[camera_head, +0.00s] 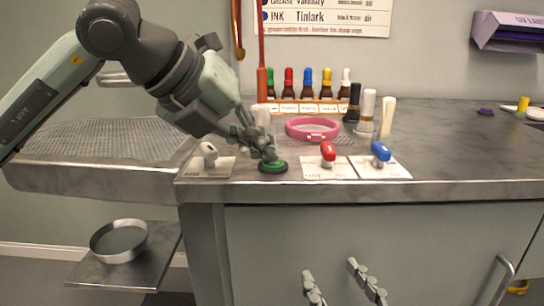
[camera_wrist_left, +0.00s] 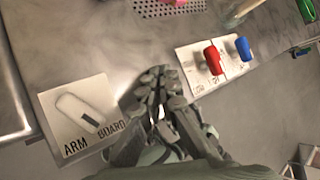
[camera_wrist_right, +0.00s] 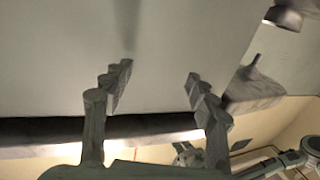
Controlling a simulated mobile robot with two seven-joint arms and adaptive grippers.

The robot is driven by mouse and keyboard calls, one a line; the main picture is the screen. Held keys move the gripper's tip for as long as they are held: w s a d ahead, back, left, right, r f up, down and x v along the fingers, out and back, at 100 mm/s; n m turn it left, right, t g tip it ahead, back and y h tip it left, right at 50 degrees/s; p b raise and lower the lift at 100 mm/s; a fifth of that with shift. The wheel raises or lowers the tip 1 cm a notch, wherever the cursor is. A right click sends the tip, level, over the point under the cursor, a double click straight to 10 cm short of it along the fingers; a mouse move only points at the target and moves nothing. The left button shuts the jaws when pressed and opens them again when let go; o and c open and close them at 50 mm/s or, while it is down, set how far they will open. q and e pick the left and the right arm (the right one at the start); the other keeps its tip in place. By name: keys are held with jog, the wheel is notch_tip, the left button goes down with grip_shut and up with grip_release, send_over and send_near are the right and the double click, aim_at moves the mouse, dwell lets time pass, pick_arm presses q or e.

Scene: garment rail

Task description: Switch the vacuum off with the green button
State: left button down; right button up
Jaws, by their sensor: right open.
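The green button (camera_head: 272,168) is round with a dark rim and sits near the front edge of the grey worktop. My left gripper (camera_head: 270,154) points down over it with its fingers closed together. Its tips are at or just above the button; I cannot tell whether they press it. In the left wrist view my left gripper (camera_wrist_left: 157,88) shows its fingers together, and the button is hidden. My right gripper (camera_head: 334,276) is low in front of the cabinet, open and empty. It also shows open in the right wrist view (camera_wrist_right: 160,75). No vacuum is identifiable.
A white switch (camera_head: 209,153) on a card marked ARM BOARD is left of the button. A red switch (camera_head: 328,153) and a blue switch (camera_head: 380,152) stand to its right. A pink ring (camera_head: 312,129) and several bottles are behind. The right worktop is mostly clear.

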aim_at(262, 163)
pick_arm(q)
jog(key=shift+s+f, duration=0.1)
jog(key=shift+f, duration=0.2)
jog(key=shift+r+p, duration=1.65)
jog(key=shift+r, duration=1.65)
jog(key=shift+f, duration=0.1)
